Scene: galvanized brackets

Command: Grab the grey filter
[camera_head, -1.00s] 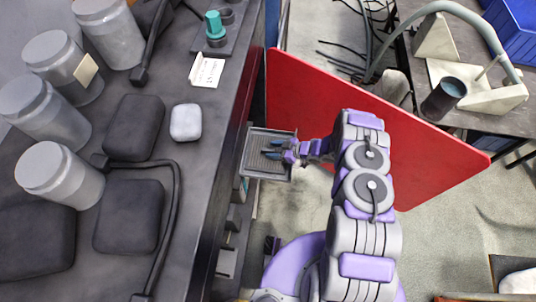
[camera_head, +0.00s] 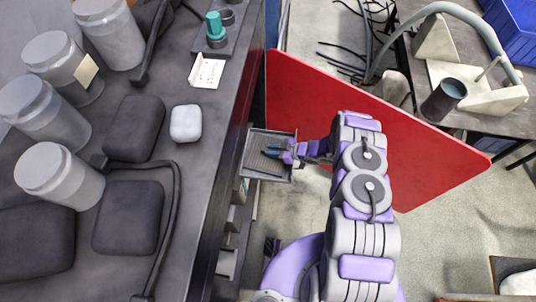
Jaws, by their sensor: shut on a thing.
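The grey filter (camera_head: 256,171) looks like a flat, square, framed piece with a ribbed inside. It is beside the dark bench's right edge, in the middle of the head view. My gripper (camera_head: 269,152) reaches over it from the right, with its blue-tipped fingers close together inside the frame. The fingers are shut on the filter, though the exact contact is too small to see. My gripper hides part of the filter's right side.
The dark bench (camera_head: 208,150) holds several grey canisters, dark pads, a white block (camera_head: 186,123) and a teal-topped item (camera_head: 215,28). A red panel (camera_head: 400,150) stands behind my arm. Open floor lies at the lower right.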

